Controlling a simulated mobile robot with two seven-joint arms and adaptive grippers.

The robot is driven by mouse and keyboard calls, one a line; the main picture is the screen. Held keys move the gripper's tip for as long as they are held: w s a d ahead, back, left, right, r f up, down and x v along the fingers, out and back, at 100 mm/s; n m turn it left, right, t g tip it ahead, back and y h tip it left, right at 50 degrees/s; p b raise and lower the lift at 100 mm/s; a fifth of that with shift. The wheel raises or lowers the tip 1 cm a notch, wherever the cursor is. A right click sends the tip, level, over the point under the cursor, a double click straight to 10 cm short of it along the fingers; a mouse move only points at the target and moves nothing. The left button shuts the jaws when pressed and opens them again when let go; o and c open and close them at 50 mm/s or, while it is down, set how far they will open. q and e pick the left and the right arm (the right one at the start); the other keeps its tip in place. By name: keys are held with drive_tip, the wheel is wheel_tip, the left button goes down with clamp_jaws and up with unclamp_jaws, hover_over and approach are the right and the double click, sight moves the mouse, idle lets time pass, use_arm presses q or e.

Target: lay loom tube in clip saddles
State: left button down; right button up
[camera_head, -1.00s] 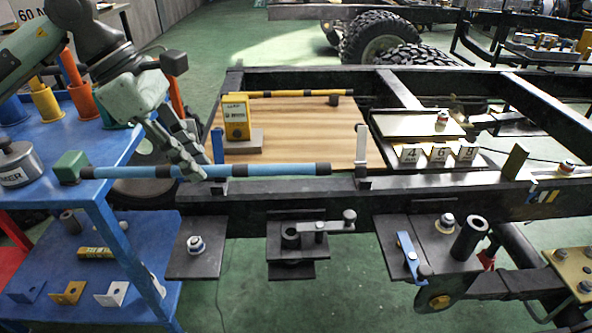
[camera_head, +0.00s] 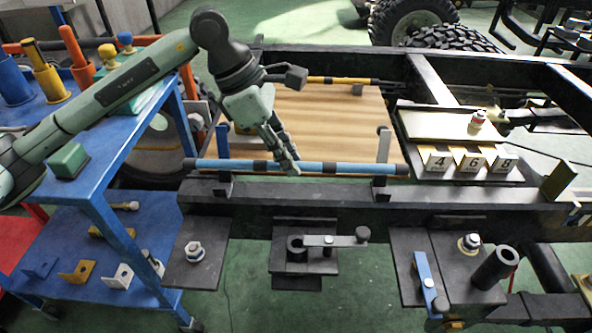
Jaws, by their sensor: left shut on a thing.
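The loom tube (camera_head: 335,168), blue with black bands, lies level along the dark chassis rail. My left gripper (camera_head: 287,164) reaches down from above and is shut on it around the middle. The left clip saddle (camera_head: 223,187), with a blue upright, and the right clip saddle (camera_head: 383,187), with a grey upright, stand on the rail. The tube crosses both saddles, its ends extending past them. I cannot tell whether it rests in them or hangs just above. My right gripper is out of view.
A blue cart (camera_head: 104,190) with tool holders and a green block (camera_head: 68,160) stands at left. A wooden board (camera_head: 330,118) lies behind the tube, with a yellow tube (camera_head: 340,81) on it. Number blocks (camera_head: 468,160) sit at right. Brackets project from the rail's front.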

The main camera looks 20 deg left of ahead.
sight(296, 191)
use_arm(q)
drive_tip(key=shift+w+d+f, duration=0.25)
drive_tip(key=shift+d+f, duration=0.2)
drive_tip(key=shift+d, duration=0.15)
wheel_tip(296, 191, down, 4)
drive_tip(key=shift+r, duration=0.1)
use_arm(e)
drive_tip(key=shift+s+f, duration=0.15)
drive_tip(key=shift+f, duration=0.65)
use_arm(q)
drive_tip(key=shift+f, duration=0.2)
drive_tip(key=c, duration=1.7)
unclamp_jaws()
drive_tip(key=shift+o, duration=1.3)
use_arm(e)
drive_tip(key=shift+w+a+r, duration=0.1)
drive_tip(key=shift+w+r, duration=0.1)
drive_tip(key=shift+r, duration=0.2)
use_arm(q)
drive_tip(key=shift+r, duration=0.1)
